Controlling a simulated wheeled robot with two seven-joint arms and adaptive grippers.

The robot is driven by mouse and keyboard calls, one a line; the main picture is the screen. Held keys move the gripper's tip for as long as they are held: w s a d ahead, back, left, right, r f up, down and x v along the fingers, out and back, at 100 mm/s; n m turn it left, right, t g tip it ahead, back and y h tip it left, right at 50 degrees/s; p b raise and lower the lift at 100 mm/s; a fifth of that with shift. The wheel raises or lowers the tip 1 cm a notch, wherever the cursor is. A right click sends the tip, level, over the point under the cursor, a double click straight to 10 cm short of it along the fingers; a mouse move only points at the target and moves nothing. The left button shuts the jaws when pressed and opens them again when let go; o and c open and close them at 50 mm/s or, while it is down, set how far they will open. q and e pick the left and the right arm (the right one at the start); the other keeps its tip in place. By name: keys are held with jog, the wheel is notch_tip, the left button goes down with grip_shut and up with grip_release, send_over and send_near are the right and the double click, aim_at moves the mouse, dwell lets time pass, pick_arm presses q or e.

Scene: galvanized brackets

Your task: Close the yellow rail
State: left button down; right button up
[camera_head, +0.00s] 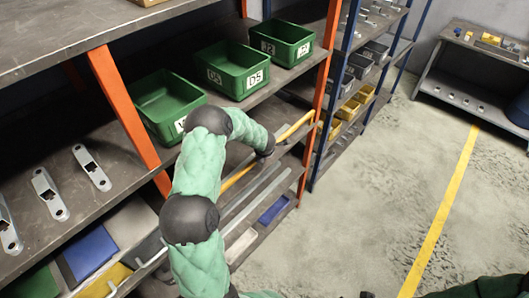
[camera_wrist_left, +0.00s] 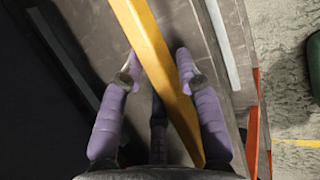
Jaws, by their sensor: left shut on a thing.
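The yellow rail (camera_head: 296,128) is a long bar running along the front of the shelf unit, below the shelf with green bins. It also crosses the left wrist view (camera_wrist_left: 147,42) diagonally. My left arm reaches in from the bottom of the head view, and its gripper is mostly hidden there behind the forearm and wrist. In the left wrist view my left gripper (camera_wrist_left: 158,68) has its purple fingers on either side of the rail, shut on it. Part of my right arm shows at the bottom right corner of the head view; its gripper is not seen.
Green bins (camera_head: 238,70) stand on the shelf above the rail. Orange uprights (camera_head: 126,110) frame the shelves. A grey rail (camera_head: 255,202) runs below the yellow one. Brackets (camera_head: 91,168) lie at left. The floor (camera_head: 385,190) at right is clear, with a yellow line.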

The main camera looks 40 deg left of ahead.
pick_arm(q)
jog(key=shift+a+r, duration=0.1)
jog(key=shift+a, duration=0.1)
jog(key=c, duration=1)
grip_release()
jog(key=shift+w, duration=0.1)
jog(key=shift+d, duration=0.1)
jog(key=shift+d, duration=0.1)
jog(key=v, duration=1.1)
jog(key=shift+s+r, duration=0.2)
jog(key=shift+r, duration=0.1)
